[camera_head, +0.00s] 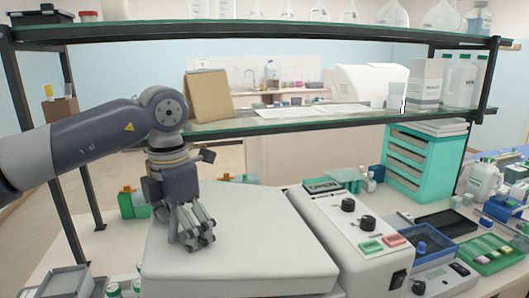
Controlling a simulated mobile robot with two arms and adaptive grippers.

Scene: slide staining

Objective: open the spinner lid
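The spinner is a white machine with a broad flat lid (265,245) that lies level and looks shut. Its control panel (365,255) on the right has black knobs, a green button (370,246) and a red button (394,240). A dark sign reading OPEN (322,186) is at the back of the panel. My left gripper (197,238) points down over the left part of the lid, its fingertips at or just above the surface; contact is unclear. Its fingers overlap in view, and nothing shows between them. My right gripper is out of view.
A shelf (300,122) with dark posts spans behind the spinner. Green-capped bottles (114,290) stand at the front left, near a grey box (67,282). A teal drawer rack (420,160), a blue tray (428,243) and a green slide tray (488,253) crowd the right.

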